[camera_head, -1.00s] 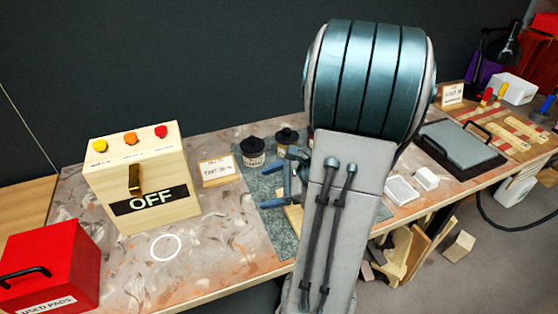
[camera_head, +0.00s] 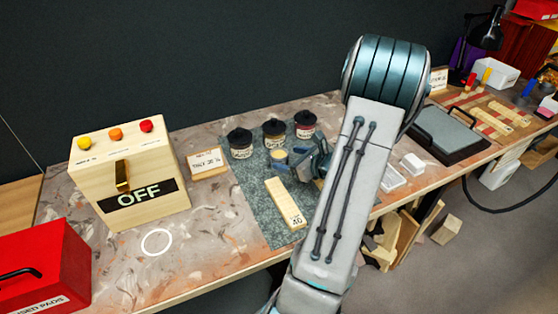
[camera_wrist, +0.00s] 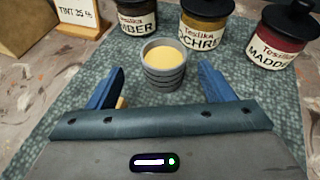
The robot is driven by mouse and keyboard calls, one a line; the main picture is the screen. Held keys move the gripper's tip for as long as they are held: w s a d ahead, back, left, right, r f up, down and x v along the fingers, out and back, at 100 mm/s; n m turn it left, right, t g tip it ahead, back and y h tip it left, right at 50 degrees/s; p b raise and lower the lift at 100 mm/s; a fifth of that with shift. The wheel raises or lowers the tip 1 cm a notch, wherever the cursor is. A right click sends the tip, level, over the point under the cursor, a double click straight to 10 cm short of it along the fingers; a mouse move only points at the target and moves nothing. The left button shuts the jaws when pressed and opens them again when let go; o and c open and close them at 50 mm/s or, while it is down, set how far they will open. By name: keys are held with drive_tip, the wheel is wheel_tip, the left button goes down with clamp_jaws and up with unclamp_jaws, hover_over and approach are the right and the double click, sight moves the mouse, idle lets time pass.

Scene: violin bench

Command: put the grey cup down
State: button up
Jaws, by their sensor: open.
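The grey cup (camera_wrist: 164,78) stands upright on the green-grey mat (camera_wrist: 60,118), with pale yellow contents up near its rim. In the head view the cup (camera_head: 281,160) shows just left of my gripper, below the jars. My gripper (camera_wrist: 160,72) is open, its two blue fingers apart. In the wrist view the cup stands just beyond and between the fingertips, with clear mat showing on both sides of it. In the head view my gripper (camera_head: 303,160) is partly covered by my own arm.
Jars labelled umber (camera_wrist: 138,20), ochre (camera_wrist: 204,28) and madder (camera_wrist: 279,42) stand close behind the cup. A pale wooden block (camera_head: 286,203) lies on the mat. A tint card (camera_head: 208,162) and the OFF box (camera_head: 130,178) stand left. A white ring (camera_head: 156,242) marks bare bench.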

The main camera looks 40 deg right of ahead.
sight(274, 151)
drive_tip(key=shift+x, duration=2.75)
drive_tip(key=shift+d, duration=0.25)
drive_tip(key=c, duration=1.2)
drive_tip(key=shift+r, duration=0.1)
drive_tip(key=shift+r, duration=0.5)
wheel_tip(274, 151, up, 3)
drive_tip(key=shift+d+r+p, duration=0.1)
drive_tip(key=shift+r+p, duration=0.1)
drive_tip(key=shift+p, duration=0.1)
drive_tip(key=s+d+r, duration=0.1)
drive_tip(key=d+r, duration=0.1)
drive_tip(key=d, duration=0.1)
drive_tip(key=s+d+r, duration=0.2)
drive_tip(key=d, duration=0.2)
drive_tip(key=s+d+r, duration=0.2)
drive_tip(key=d, duration=0.1)
drive_tip(key=shift+d+r+p, duration=0.2)
drive_tip(key=shift+r+p, duration=0.05)
drive_tip(key=shift+p, duration=0.1)
